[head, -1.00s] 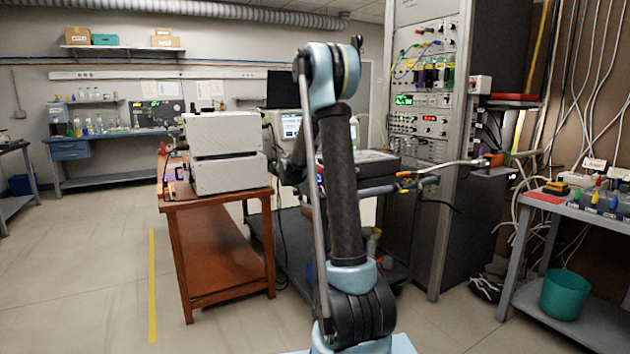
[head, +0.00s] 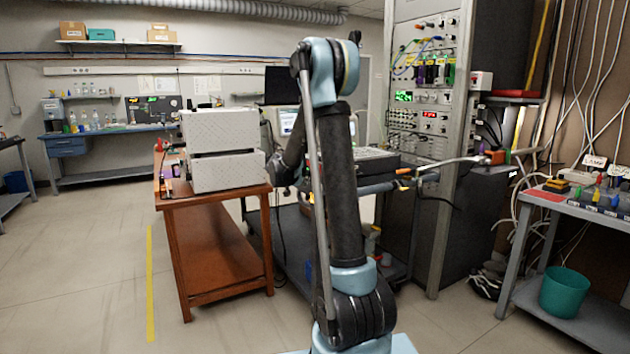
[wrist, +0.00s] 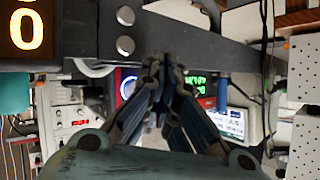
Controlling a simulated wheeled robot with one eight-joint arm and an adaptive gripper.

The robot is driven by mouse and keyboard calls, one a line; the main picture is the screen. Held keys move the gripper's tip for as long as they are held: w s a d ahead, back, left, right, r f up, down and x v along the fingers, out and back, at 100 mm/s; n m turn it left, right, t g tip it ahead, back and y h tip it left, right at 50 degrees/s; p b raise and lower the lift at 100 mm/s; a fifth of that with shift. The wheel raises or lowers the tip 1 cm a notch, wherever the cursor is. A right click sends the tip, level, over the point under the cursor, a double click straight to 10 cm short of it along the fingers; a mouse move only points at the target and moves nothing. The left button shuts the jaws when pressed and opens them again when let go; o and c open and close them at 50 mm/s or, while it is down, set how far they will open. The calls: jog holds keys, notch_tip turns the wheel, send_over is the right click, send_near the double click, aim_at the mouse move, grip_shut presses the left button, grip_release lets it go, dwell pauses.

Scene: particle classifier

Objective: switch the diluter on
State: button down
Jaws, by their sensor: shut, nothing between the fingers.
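My gripper (wrist: 163,68) is shut and empty in the wrist view, its fingertips together in front of a dark horizontal bar. I cannot tell for certain which device is the diluter. I cannot tell whether the fingers touch the panel. In the head view my arm hides the gripper.
Two stacked white boxes (head: 226,155) stand on a wooden table (head: 220,202) left of my arm. An instrument rack (head: 422,110) stands to the right. A grey bench (head: 575,208) with a teal bin (head: 564,291) is at far right. Open floor lies at left.

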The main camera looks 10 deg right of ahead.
jog(key=shift+s+a, duration=0.25)
jog(key=shift+a, duration=0.45)
jog(key=shift+s+a, duration=0.2)
jog(key=shift+a, duration=0.5)
jog(key=shift+d, duration=0.1)
